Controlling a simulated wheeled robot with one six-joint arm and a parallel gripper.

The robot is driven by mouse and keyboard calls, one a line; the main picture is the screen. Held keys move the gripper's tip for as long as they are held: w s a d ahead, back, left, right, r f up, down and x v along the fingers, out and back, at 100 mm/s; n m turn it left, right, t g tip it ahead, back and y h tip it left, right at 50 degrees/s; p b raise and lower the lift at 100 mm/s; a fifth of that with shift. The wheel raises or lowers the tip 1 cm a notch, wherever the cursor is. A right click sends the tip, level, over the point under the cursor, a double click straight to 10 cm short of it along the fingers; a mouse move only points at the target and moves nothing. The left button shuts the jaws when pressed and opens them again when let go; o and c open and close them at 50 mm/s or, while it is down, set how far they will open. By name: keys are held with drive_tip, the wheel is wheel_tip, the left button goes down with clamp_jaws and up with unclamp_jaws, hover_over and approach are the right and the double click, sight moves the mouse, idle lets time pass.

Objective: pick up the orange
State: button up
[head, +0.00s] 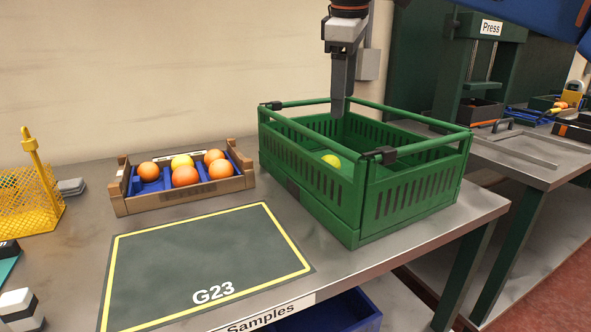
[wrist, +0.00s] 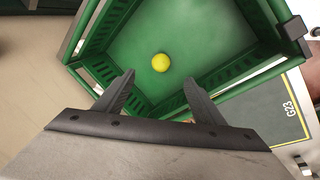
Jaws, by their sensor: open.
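Several oranges sit in a cardboard tray (head: 182,200) with blue cups on the table. One orange (head: 148,171) is at the tray's back left, one (head: 185,176) at its front middle, one (head: 220,169) at its front right and one (head: 213,156) behind that. A yellow fruit (head: 182,161) lies at the tray's back. My gripper (head: 338,114) points down over the green crate (head: 318,205), right of the tray. In the wrist view my gripper (wrist: 158,88) is open and empty, with its fingers apart. A yellow fruit (wrist: 161,62) lies on the crate floor beyond the fingertips.
The green crate has raised rails around its top. A dark mat marked G23 (head: 208,265) lies clear in front of the tray. A yellow wire basket (head: 30,200) stands at the left. A press (head: 480,70) stands at the back right.

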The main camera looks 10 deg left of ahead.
drive_tip(key=a+n, duration=0.1)
drive_tip(key=a, duration=0.1)
approach(330, 157)
drive_tip(key=shift+h, duration=0.3)
drive_tip(key=x, duration=0.5)
drive_tip(key=shift+s, duration=0.2)
drive_tip(key=shift+a+x, duration=0.15)
drive_tip(key=shift+x, duration=1.15)
drive_tip(key=shift+a+x, duration=0.1)
drive_tip(key=shift+x, duration=1.2)
drive_tip(key=c, duration=1.2)
